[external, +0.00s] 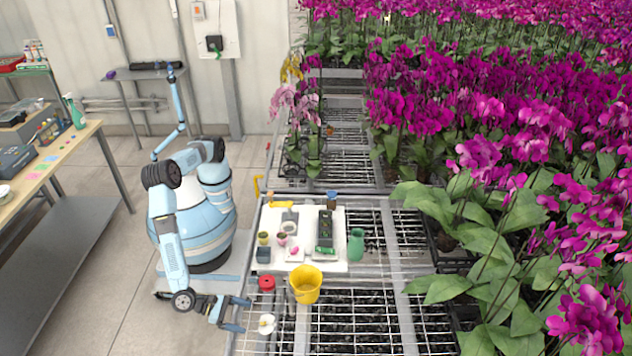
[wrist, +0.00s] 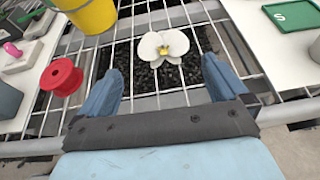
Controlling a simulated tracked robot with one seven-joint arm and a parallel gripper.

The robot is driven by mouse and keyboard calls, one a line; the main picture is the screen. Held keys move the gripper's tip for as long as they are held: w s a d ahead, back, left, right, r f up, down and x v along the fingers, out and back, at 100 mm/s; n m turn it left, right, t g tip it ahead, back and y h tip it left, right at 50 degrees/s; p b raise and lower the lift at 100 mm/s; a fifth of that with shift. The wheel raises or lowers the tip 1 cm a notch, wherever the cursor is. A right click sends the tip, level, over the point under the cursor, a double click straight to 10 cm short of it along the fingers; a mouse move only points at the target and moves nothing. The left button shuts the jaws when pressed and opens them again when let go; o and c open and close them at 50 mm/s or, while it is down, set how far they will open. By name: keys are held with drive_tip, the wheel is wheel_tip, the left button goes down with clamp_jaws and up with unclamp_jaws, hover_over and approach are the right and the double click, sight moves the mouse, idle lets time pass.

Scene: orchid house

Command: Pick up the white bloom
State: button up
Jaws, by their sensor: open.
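The white bloom (wrist: 162,47) has white petals and a yellow centre. It lies on the wire mesh bench top, and in the external view the bloom (external: 266,323) is near the bench's front left part. My gripper (wrist: 168,82) is open and empty, with its two blue fingers pointing toward the bloom. The bloom is ahead of the fingertips, roughly centred between them in the wrist view. In the external view my gripper (external: 240,314) is just left of the bloom, at the bench edge.
A red spool (wrist: 62,77) and a yellow bucket (external: 305,284) stand close to the bloom. A white board (external: 266,215) with small pots and tools lies farther back. A green bottle (external: 356,244) stands at its right. The mesh right of the bloom is clear in the external view.

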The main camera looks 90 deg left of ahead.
sight(264, 322)
drive_tip(key=x, duration=0.8)
drive_tip(key=shift+w+d+r, duration=0.1)
drive_tip(key=shift+d, duration=0.2)
drive_tip(key=shift+c, duration=0.3)
drive_tip(key=c, duration=0.8)
